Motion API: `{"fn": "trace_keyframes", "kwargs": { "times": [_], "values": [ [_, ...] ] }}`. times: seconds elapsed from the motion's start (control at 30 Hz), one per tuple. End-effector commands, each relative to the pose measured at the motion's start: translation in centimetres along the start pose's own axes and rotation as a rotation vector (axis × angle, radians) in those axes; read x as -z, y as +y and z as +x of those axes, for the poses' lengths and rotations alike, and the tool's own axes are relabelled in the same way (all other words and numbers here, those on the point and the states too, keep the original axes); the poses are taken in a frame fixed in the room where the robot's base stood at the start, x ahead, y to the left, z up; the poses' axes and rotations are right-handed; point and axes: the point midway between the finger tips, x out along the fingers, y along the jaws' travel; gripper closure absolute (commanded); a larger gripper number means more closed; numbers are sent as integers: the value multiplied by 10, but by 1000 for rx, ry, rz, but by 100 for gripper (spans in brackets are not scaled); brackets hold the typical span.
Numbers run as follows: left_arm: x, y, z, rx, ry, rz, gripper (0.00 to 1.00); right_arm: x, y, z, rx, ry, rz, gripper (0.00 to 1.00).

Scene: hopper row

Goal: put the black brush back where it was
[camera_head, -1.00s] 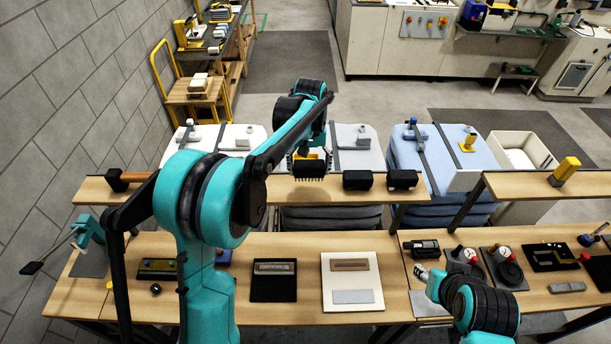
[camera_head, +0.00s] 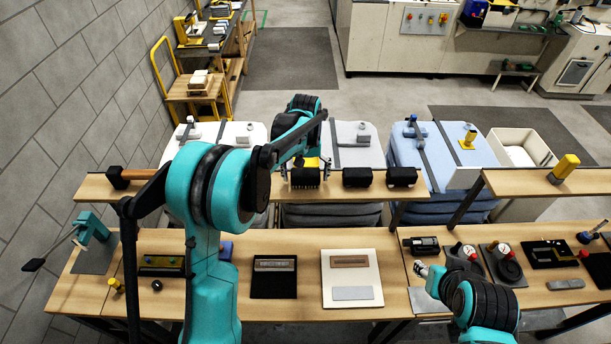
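The black brush (camera_head: 305,179), with bristles along its lower edge and a yellow part above, is at the raised wooden shelf (camera_head: 225,188), left of two black blocks. It looks upright and seems to rest on the shelf; its underside contact is hard to see. My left gripper (camera_head: 305,168) is right at the brush, with its fingers apart near the brush's two sides. The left arm hides part of the gripper. My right gripper (camera_head: 421,270) is low over the front bench, far from the brush; its fingers are too small to judge.
Two black blocks (camera_head: 357,177) (camera_head: 402,177) stand right of the brush. A black-headed tool with a wooden handle (camera_head: 119,178) lies at the shelf's left end. The front bench (camera_head: 310,312) holds a black tray (camera_head: 262,291) and a white board (camera_head: 371,268). Pale hoppers (camera_head: 357,133) stand behind.

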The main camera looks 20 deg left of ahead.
Motion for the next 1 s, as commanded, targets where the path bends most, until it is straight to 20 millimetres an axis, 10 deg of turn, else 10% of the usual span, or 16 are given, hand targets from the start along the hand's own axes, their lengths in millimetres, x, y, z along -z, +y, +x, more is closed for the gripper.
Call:
{"fn": "trace_keyframes", "kwargs": {
  "times": [0.43, 1.0],
  "values": [
    [0, 0, -13, 0, 0, 0, 3, 2, 0, -2, 0, 0, 0, 60],
    [0, 0, -118, 0, 0, 0, 3, -2, 0, 3, 0, 0, 0, 60]
  ]
}}
